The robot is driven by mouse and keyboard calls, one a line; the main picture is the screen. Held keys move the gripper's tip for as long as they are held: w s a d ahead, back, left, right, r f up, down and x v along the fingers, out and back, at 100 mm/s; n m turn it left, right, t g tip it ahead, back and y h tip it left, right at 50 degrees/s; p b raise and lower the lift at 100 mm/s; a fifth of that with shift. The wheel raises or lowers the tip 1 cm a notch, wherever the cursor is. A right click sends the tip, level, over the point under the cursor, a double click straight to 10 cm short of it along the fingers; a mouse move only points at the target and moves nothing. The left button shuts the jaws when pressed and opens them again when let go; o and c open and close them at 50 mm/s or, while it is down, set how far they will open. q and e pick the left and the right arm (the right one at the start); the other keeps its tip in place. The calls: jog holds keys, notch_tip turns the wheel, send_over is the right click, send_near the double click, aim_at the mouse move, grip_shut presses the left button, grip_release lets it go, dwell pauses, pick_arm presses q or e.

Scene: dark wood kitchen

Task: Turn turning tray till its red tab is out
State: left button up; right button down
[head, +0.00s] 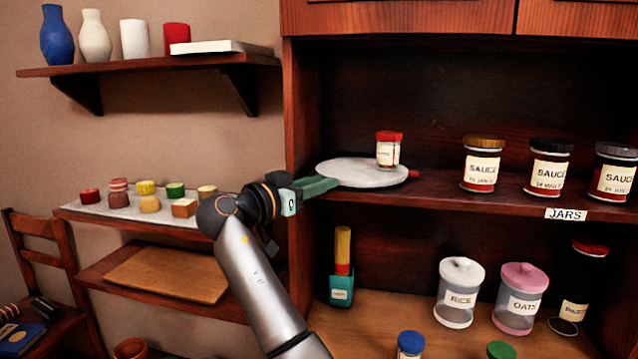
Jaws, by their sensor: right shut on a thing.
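The turning tray (352,176) is a pale round disc on the cabinet's middle shelf, sticking out a little over the shelf's front left. Its red tab (413,173) shows at the disc's right edge, pointing right along the shelf. A small red-lidded jar (388,152) with a white label stands upright on the tray's right part. My right gripper (322,184), with green fingers, reaches in from the lower left and is shut at the tray's left rim. The fingertips meet the rim, and what lies between them is hidden. My left gripper is not in view.
Several sauce jars (481,166) stand to the right on the same shelf, above a JARS label (566,214). Below are a rice jar (460,292), an oats jar (519,298) and a teal holder (341,290). The cabinet's left side panel (300,100) rises close behind my gripper.

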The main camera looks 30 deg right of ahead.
jog(key=shift+w, duration=0.1)
dwell(0.5)
jog(key=c, duration=0.7)
grip_release()
jog(key=b+v, duration=0.1)
jog(key=v, duration=1.1)
jog(key=shift+a+r, duration=0.1)
jog(key=shift+a, duration=0.25)
jog(key=shift+c, duration=0.3)
